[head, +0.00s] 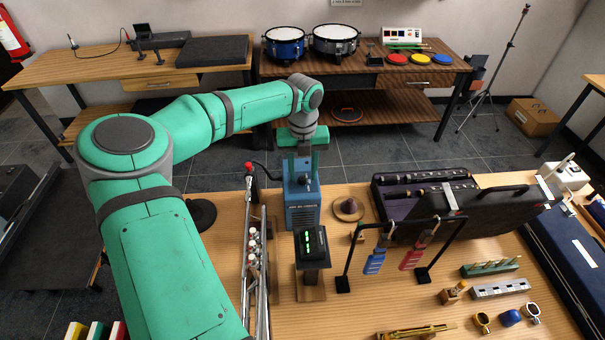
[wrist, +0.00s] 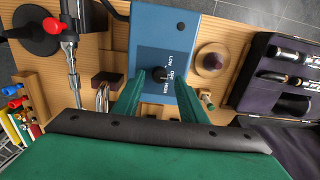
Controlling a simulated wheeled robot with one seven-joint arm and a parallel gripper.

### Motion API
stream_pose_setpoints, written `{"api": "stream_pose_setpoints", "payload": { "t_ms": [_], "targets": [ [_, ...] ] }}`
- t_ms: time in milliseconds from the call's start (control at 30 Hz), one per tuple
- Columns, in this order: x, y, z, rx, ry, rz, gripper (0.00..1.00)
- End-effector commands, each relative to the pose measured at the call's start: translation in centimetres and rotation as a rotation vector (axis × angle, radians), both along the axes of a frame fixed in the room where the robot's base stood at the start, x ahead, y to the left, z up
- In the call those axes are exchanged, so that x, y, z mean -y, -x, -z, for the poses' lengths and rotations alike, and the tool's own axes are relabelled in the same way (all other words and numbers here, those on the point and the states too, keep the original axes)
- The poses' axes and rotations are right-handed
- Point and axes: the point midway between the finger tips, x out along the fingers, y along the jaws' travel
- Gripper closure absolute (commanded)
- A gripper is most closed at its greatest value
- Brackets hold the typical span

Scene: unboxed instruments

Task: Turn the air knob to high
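The air knob (wrist: 160,76) is a small dark round knob on the face of a blue box (wrist: 170,25). Printed words beside it include LOW and HIGH; its exact setting is too small to read surely. In the head view the blue box (head: 302,214) stands upright on the wooden table, with my gripper (head: 299,172) over its top. In the wrist view my gripper (wrist: 161,80) has its two green fingers apart, one on each side of the knob, with gaps between them and it. In the head view my gripper partly hides the box's upper part.
A brown round object with a knob-like top (head: 348,209) stands right of the box. A small black device with green lights (head: 311,243) stands in front. An open black case (head: 425,186) and a hanging-tag rack (head: 398,238) are right.

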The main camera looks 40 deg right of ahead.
Motion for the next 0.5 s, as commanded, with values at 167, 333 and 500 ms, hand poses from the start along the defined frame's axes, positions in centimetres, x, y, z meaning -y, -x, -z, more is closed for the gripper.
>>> {"api": "stream_pose_setpoints", "payload": {
  "t_ms": [167,333,500],
  "targets": [
    [0.06,0.05,1.05,-0.001,0.001,0.000,0.62],
    [0.08,0.05,1.18,0.000,0.000,0.001,0.62],
    [0.08,0.05,1.17,0.000,0.000,0.001,0.74]
  ]
}}
